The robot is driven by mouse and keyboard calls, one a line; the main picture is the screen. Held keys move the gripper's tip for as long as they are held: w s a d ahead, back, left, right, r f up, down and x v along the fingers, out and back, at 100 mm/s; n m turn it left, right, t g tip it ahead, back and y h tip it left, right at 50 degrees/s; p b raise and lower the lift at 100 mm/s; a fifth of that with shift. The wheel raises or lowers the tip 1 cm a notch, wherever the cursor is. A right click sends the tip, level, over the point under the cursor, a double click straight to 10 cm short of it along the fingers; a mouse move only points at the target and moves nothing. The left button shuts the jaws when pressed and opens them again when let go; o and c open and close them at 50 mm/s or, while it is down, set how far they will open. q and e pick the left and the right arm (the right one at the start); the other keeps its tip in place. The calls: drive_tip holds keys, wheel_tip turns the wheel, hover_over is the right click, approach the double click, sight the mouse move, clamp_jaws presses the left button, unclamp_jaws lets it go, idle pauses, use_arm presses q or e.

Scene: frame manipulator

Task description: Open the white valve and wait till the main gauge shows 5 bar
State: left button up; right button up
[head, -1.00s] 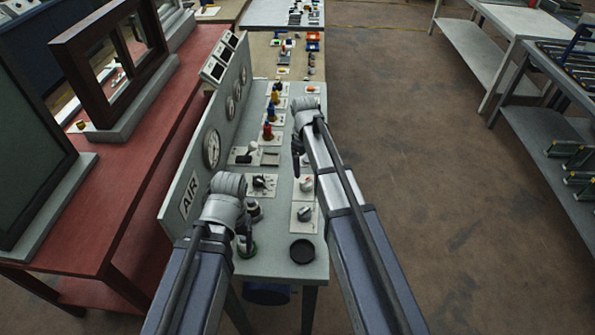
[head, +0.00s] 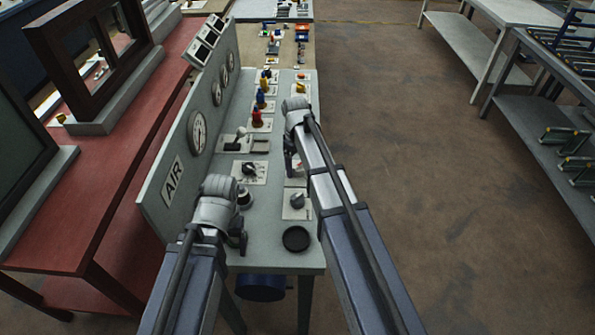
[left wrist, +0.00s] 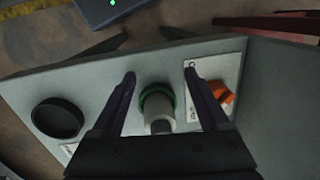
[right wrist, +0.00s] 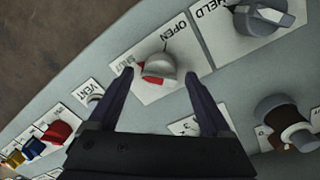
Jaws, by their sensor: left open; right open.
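The white valve (right wrist: 158,68) is a pale round knob with a red mark, on a plate lettered OPEN and SHUT in the right wrist view. My right gripper (right wrist: 158,82) is open, its fingers to either side of the knob in the picture; contact cannot be told. In the head view my right gripper (head: 289,166) hides most of the valve. The large gauge (head: 198,132) is on the upright panel; its reading is too small to tell. My left gripper (head: 240,240) is open over the near bench end, above a green-ringed cylinder (left wrist: 158,103) in the left wrist view.
A grey selector knob (right wrist: 262,17) marked HELD is beside the valve. A black round dish (head: 296,239) is at the bench's near right corner. An orange knob (left wrist: 222,92) is beside the green-ringed cylinder.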

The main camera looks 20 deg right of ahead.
use_arm(q)
drive_tip(key=shift+f, duration=0.15)
use_arm(e)
drive_tip(key=shift+f, duration=0.15)
drive_tip(key=shift+c, duration=0.2)
clamp_jaws()
idle(0.3)
drive_tip(key=m, duration=0.4)
drive_tip(key=shift+m, duration=0.4)
drive_tip(key=m, duration=0.4)
drive_tip(key=shift+d+m, duration=0.1)
drive_tip(key=shift+m, duration=0.2)
drive_tip(key=m, duration=0.4)
drive_tip(key=shift+d+m+g, duration=0.1)
drive_tip(key=shift+m+g, duration=0.2)
drive_tip(key=shift+m, duration=2.1)
